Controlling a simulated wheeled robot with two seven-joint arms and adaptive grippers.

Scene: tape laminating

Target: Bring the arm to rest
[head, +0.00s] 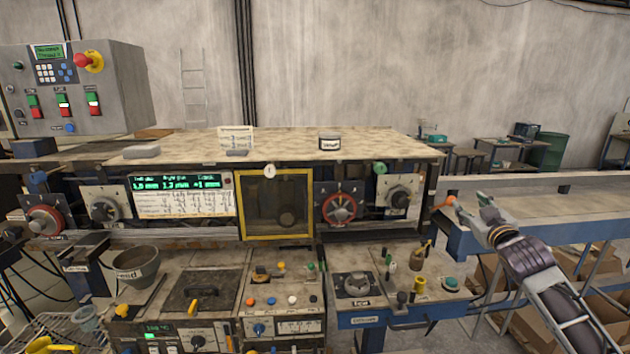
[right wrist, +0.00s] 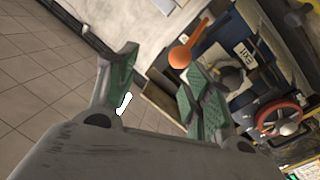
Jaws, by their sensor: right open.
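My right arm comes in from the right in the head view. Its gripper (head: 468,200) is open and empty, in front of the conveyor-like rail at the machine's right end. In the right wrist view, the green-padded fingers of the right gripper (right wrist: 162,68) stand apart with nothing between them. An orange ball-ended lever (right wrist: 181,54) shows just beyond the fingers, apart from them as far as I can tell. The orange lever (head: 450,201) also shows beside the fingertips in the head view. My left gripper is not in view.
The laminating machine (head: 200,146) fills the middle, with a yellow-framed window (head: 277,236), dials and red handwheels. Sloping control panels (head: 430,275) stand in front, left of my right arm. The long blue rail (head: 560,205) lies behind the arm. Cardboard boxes (head: 555,310) lie below.

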